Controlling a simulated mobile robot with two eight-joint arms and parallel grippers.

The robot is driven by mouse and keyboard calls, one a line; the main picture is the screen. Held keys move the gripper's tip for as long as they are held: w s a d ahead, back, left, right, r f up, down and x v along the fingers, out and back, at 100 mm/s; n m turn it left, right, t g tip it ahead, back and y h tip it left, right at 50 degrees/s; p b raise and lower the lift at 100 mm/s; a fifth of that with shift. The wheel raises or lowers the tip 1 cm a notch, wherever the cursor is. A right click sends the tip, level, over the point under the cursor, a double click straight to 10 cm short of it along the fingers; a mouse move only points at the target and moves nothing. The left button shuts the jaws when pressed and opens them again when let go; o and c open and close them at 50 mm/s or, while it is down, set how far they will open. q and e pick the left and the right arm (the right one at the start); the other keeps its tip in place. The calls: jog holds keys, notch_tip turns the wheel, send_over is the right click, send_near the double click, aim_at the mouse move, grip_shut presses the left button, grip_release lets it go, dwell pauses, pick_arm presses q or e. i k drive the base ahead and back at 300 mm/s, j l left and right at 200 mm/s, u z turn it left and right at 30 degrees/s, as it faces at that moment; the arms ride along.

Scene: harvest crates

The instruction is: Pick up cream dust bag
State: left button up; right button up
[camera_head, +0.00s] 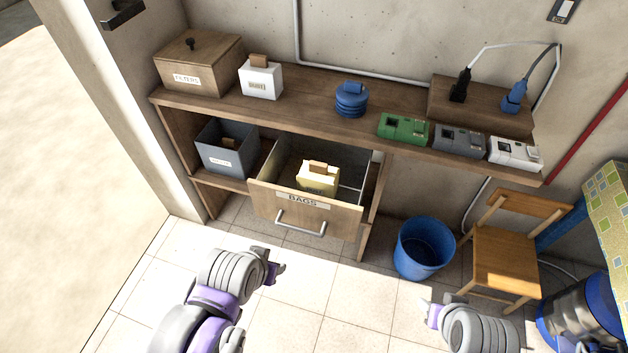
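A cream dust bag (316,181) with a brown cardboard tab on top sits inside the open drawer (303,210) labelled BAGS, under the wooden counter. The drawer's front wall hides the bag's lower part. My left gripper (277,272) is in front of the drawer and below it in the picture, apart from the bag and the handle. My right gripper (428,308) is farther right, below the blue bucket in the picture. Both grippers look small and are seen from above and behind, so their finger gaps do not show clearly.
The counter (306,98) holds a wooden filters box (198,70), a white bag (261,82), a blue coiled hose (351,101) and green, grey and white devices. A grey bin (227,150) sits left of the drawer. A blue bucket (423,249) and chair (506,258) stand right.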

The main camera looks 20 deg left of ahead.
aim_at(314, 178)
jog(key=i+l+u, duration=0.1)
jog(key=i+l, duration=0.4)
jog(key=i+j+u, duration=0.1)
jog(key=u, duration=1.3)
jog(key=i+j+u, duration=0.1)
jog(key=i+j, duration=0.15)
jog(key=j, duration=0.1)
